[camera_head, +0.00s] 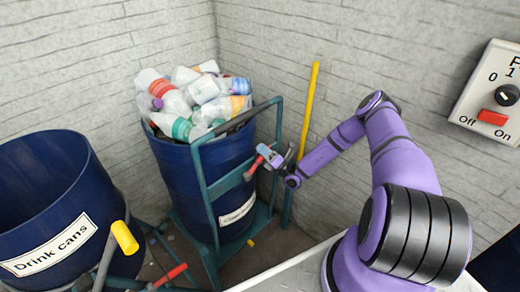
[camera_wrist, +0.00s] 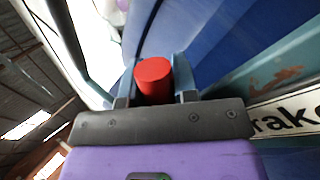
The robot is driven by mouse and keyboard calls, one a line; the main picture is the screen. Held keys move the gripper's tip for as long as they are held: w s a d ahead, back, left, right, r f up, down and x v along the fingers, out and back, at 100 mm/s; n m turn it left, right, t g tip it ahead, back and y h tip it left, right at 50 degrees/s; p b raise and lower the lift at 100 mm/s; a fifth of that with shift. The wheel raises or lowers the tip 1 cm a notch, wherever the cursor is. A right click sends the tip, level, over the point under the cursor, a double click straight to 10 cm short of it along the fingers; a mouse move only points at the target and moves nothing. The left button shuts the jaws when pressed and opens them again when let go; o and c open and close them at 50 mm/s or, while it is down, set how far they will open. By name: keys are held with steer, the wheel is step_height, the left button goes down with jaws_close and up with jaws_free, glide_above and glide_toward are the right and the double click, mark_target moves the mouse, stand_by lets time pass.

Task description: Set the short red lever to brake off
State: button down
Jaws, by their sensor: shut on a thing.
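My gripper (camera_head: 267,155) is at the upright frame of the teal trolley (camera_head: 205,200) that carries the bottle-filled barrel. It is shut on a short red lever (camera_head: 253,168), whose red end shows just outside the jaws. In the wrist view the round red end of the lever (camera_wrist: 153,80) stands between the two grey-blue fingers. The rest of the lever is hidden by the gripper. A white label (camera_wrist: 295,112) on the trolley, partly cut off, reads "rake" at the right of the wrist view. I cannot tell which setting the lever is at.
The blue barrel (camera_head: 170,180) is heaped with plastic bottles (camera_head: 190,100). At left are a "Drink cans" barrel (camera_head: 25,215), another red lever (camera_head: 170,275) and a yellow-ended lever (camera_head: 124,238). A switch box (camera_head: 480,85) hangs at right.

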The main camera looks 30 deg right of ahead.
steer(key=shift+d+f, duration=0.1)
steer(key=shift+f, duration=0.05)
stand_by(0.3)
steer(key=c, duration=0.9)
jaws_free()
